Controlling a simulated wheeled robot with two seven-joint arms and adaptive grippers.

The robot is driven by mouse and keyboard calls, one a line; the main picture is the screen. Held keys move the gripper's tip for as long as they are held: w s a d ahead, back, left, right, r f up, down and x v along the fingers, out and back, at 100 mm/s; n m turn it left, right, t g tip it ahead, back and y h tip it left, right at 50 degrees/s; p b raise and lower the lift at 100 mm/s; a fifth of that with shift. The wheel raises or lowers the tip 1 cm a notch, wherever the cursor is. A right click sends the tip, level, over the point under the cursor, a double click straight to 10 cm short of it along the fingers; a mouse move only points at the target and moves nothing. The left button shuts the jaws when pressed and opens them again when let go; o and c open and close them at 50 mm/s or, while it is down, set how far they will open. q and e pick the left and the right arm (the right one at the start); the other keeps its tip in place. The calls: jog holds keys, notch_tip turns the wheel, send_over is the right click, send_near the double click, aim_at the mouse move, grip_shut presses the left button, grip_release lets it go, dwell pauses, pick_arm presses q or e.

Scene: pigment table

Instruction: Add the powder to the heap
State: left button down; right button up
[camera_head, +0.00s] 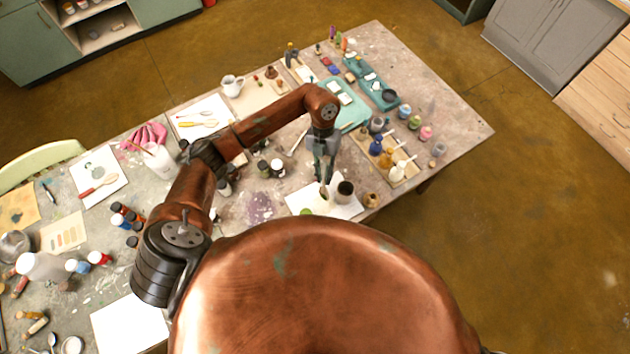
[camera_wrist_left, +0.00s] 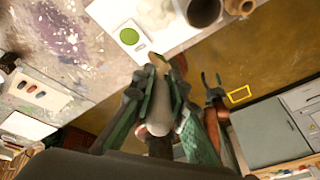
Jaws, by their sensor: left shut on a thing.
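My left gripper (camera_head: 323,182) is over a white sheet (camera_head: 350,210) near the table's front edge. In the left wrist view its fingers (camera_wrist_left: 158,70) are shut on a pale grey, rounded thing (camera_wrist_left: 160,118); I cannot tell exactly what it is. Beyond the fingertips, a cream heap (camera_wrist_left: 157,12) lies on the white sheet (camera_wrist_left: 105,12). A green disc (camera_wrist_left: 130,36) is beside it and also shows in the head view (camera_head: 306,211). No loose powder can be made out in the grip. My right gripper (camera_wrist_left: 212,82) is off the table's edge, fingers apart and empty.
A wooden board with several bottles (camera_head: 397,170) is behind. Floor is clear at right.

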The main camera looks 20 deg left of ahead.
pick_arm(q)
jog(key=n, duration=0.2)
jog(key=n+h, duration=0.1)
jog(key=shift+s+a+f+p, duration=0.1)
jog(key=shift+s+f+p, duration=0.15)
jog(key=shift+p, duration=0.1)
jog(key=n, duration=0.2)
jog(key=f+n+t+p, duration=0.1)
jog(key=n, duration=0.1)
jog(key=n+t+h, duration=0.1)
jog(key=n, duration=0.1)
jog(key=shift+s+a+f, duration=0.2)
jog(key=shift+s+a, duration=0.05)
jog(key=shift+a, duration=0.05)
notch_tip(320, 180, down, 9)
jog(key=s+a+n+t+b, duration=0.1)
jog(key=n+t+b, duration=0.2)
jog(key=n, duration=0.5)
jog(key=shift+a+b, duration=0.25)
jog(key=shift+b, duration=0.45)
jog(key=shift+r, duration=0.15)
jog(key=shift+f+b, duration=0.3)
jog(key=shift+f, duration=0.4)
jog(key=shift+f+p, duration=0.1)
jog(key=shift+p, duration=0.2)
dwell(0.7)
notch_tip(320, 180, up, 7)
jog(key=p, duration=0.7)
